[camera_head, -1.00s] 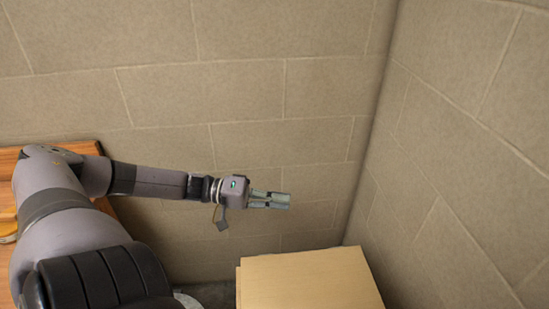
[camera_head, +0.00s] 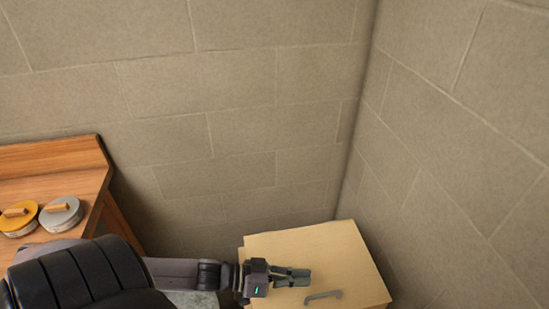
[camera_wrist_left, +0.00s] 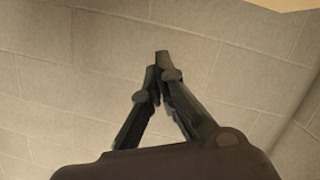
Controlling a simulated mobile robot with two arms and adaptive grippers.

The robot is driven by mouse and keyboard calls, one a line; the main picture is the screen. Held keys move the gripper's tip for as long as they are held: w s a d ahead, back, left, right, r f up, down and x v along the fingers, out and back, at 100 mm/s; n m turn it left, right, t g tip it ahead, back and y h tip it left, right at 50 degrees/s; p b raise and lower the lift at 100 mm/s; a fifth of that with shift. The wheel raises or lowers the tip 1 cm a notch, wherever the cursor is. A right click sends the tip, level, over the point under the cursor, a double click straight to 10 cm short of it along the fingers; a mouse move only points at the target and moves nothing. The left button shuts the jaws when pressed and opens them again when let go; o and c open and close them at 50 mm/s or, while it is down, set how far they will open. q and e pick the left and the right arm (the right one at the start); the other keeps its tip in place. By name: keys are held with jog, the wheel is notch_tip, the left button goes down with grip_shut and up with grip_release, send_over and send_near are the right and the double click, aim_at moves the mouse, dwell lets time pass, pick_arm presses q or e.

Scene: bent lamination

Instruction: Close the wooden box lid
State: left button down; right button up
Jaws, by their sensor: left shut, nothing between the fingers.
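The light wooden box (camera_head: 345,252) stands in the corner of the two walls, at the lower right of the head view. A grey handle (camera_head: 323,296) is on its visible pale face, near the lower edge. I cannot tell whether the lid is open or shut. My left gripper (camera_head: 301,277) is shut and empty. In the head view it overlaps the box face, just above and left of the handle; contact cannot be told. The left wrist view shows the shut fingers (camera_wrist_left: 160,68) against the wall, with a pale wooden edge (camera_wrist_left: 283,4) at top right. My right gripper is not in view.
A wooden table (camera_head: 75,185) stands at the left with a yellow-topped round container (camera_head: 17,222) and a grey-topped one (camera_head: 62,217). Block walls (camera_head: 235,135) close off the back and right side. A gap lies between table and box.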

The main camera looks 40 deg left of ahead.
pick_arm(q)
jog(key=s+d+f+m+b, duration=0.1)
jog(key=f, duration=0.3)
jog(key=s+d+f+m+b, duration=0.1)
jog(key=f+b, duration=0.1)
jog(key=f, duration=0.2)
jog(key=s+d+f+m+y+b, duration=0.1)
jog(key=f+b, duration=0.1)
jog(key=f, duration=0.3)
jog(key=shift+d+t, duration=0.15)
jog(key=shift+t, duration=0.25)
jog(key=shift+s+f+b, duration=0.3)
jog(key=shift+f+b, duration=0.4)
jog(key=shift+f, duration=0.15)
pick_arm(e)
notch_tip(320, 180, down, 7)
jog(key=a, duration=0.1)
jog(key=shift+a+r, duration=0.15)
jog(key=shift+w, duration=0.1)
pick_arm(q)
jog(key=shift+s+f, duration=0.1)
jog(key=shift+f, duration=0.05)
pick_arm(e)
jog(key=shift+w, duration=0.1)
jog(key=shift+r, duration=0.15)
